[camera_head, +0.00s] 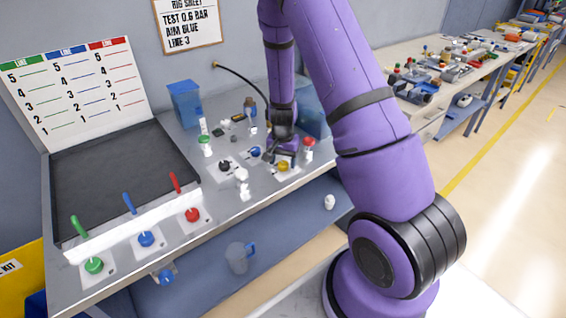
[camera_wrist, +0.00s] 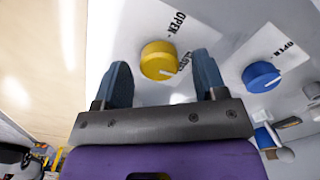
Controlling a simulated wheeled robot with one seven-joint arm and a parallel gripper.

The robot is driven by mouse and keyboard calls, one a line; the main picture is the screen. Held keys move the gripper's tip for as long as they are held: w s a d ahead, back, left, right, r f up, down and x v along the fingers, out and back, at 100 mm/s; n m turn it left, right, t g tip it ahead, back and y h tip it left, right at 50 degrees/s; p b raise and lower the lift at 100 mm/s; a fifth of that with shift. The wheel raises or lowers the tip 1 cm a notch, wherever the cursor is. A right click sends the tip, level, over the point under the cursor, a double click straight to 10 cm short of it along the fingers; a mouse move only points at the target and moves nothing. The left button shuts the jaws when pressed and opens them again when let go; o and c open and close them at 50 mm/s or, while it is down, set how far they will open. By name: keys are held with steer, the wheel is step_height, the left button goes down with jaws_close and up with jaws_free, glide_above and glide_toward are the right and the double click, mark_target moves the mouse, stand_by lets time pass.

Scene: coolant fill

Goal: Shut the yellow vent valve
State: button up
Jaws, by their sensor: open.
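The yellow vent valve (camera_wrist: 159,60) is a round knob with a white pointer mark, on a white plate lettered OPEN and, partly hidden, a second word. Its pointer is aimed toward the lower right, near that second word. In the head view the yellow knob (camera_head: 283,165) sits on the bench panel, just right of my gripper (camera_head: 272,155). In the wrist view my gripper (camera_wrist: 165,82) is open, with one dark finger on each side of the yellow knob. I see gaps between the fingers and the knob. I cannot tell whether the fingertips are level with it.
A blue knob (camera_wrist: 261,76) on its own OPEN plate is close to the right finger. In the head view a red-topped fitting (camera_head: 309,142), a black knob (camera_head: 224,165) and white fittings (camera_head: 242,175) stand nearby. The bench front edge is just below the knobs.

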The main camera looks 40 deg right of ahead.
step_height(320, 180, up, 10)
stand_by(0.4)
steer(key=shift+f, duration=0.1)
step_height(320, 180, up, 19)
steer(key=n+t+y, duration=0.1)
steer(key=n+t, duration=0.1)
steer(key=n, duration=0.3)
glide_above(283, 163)
steer(key=s+a, duration=0.8)
steer(key=s+a+r+n+t, duration=0.1)
steer(key=s+a+r+n, duration=0.1)
steer(key=s+r, duration=0.3)
steer(key=s+a+r+n+t+h, duration=0.1)
steer(key=s+r, duration=0.4)
steer(key=s, duration=0.8)
steer(key=shift+s+a+r+n+t, duration=0.35)
steer(key=shift+a+n+t, duration=0.25)
steer(key=shift+a+n, duration=0.55)
steer(key=shift+w+d, duration=0.1)
